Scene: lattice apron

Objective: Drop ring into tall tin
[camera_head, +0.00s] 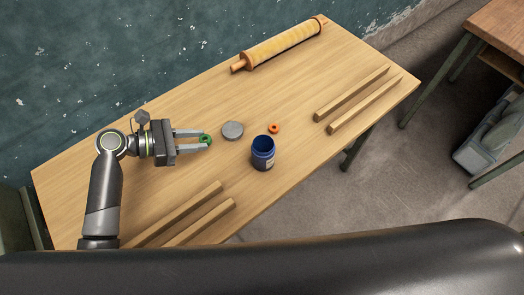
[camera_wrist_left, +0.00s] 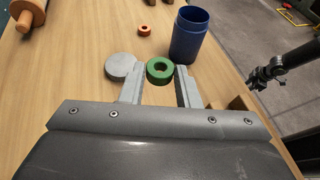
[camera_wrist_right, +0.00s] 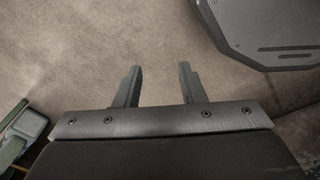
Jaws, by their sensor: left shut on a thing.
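A green ring (camera_head: 206,139) is held between the fingertips of my left gripper (camera_head: 204,140). In the left wrist view the green ring (camera_wrist_left: 160,70) sits between the two fingers, its hole facing the camera. A tall dark blue tin (camera_head: 263,154) stands upright and open on the table, to the right of the ring and apart from it. The tin (camera_wrist_left: 189,38) also shows in the left wrist view, beyond the fingers to the right. My right gripper (camera_wrist_right: 157,88) is open and empty above the floor.
A grey disc (camera_head: 232,130) and a small orange ring (camera_head: 274,128) lie near the tin on the wooden table (camera_head: 165,185). A rolling pin (camera_head: 280,45) lies at the back. Wooden bars lie in pairs at the front left (camera_head: 190,215) and at the right (camera_head: 355,98).

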